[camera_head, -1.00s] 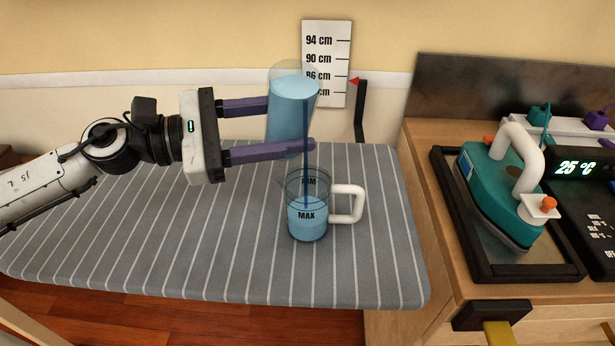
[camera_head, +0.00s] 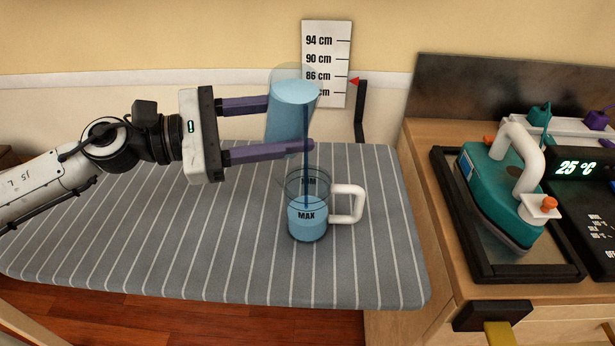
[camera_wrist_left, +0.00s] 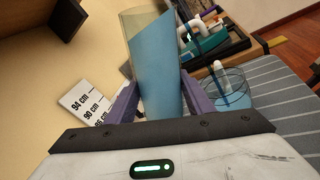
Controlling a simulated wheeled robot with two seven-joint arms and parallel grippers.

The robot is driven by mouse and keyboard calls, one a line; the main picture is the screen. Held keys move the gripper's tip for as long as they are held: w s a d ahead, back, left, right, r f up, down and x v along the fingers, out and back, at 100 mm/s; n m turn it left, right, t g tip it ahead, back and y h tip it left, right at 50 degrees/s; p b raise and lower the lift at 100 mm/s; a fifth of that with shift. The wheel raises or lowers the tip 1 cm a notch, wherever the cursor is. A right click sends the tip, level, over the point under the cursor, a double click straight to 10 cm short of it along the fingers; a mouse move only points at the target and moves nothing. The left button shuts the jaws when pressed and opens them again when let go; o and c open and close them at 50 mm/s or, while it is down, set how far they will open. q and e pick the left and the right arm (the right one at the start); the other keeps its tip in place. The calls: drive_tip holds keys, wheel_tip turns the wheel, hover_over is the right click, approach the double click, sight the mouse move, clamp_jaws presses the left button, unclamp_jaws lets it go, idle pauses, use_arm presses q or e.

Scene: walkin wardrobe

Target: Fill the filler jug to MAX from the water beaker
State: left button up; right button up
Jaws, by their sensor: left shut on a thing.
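The water beaker (camera_head: 288,118) is a clear cylinder with blue water, tilted to the right above the ironing board. My left gripper (camera_head: 290,124) is shut on it, with purple fingers on either side. A thin dark blue stream falls from the beaker into the filler jug (camera_head: 308,222). The jug is clear with a white handle on its right, and stands upright on the board. My right gripper is not in view.
The striped ironing board (camera_head: 150,240) is otherwise clear. A height scale (camera_head: 326,60) with a red pointer stands behind it.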

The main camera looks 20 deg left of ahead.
sight(265, 137)
use_arm(q)
drive_tip(key=shift+w+a+f+m, duration=0.15)
drive_tip(key=shift+w+a+m, duration=0.2)
drive_tip(key=shift+m, duration=0.65)
idle(2.0)
drive_tip(key=shift+w+a+f+m+b, duration=0.15)
drive_tip(key=shift+f+m+b, duration=0.25)
drive_tip(key=shift+f+b, duration=0.35)
drive_tip(key=shift+w+a+f+m+b, duration=0.1)
drive_tip(key=shift+f+m+b, duration=0.3)
drive_tip(key=shift+f+b, duration=0.35)
idle(1.2)
drive_tip(key=shift+y+p, duration=0.3)
drive_tip(key=shift+p, duration=0.05)
drive_tip(key=shift+r+m, duration=0.2)
drive_tip(key=shift+m, duration=0.1)
drive_tip(key=shift+w+r, duration=0.1)
idle(0.7)
drive_tip(key=shift+a+r+m+p, duration=0.1)
drive_tip(key=shift+r+m+p, duration=0.15)
drive_tip(key=shift+p, duration=0.25)
idle(0.4)
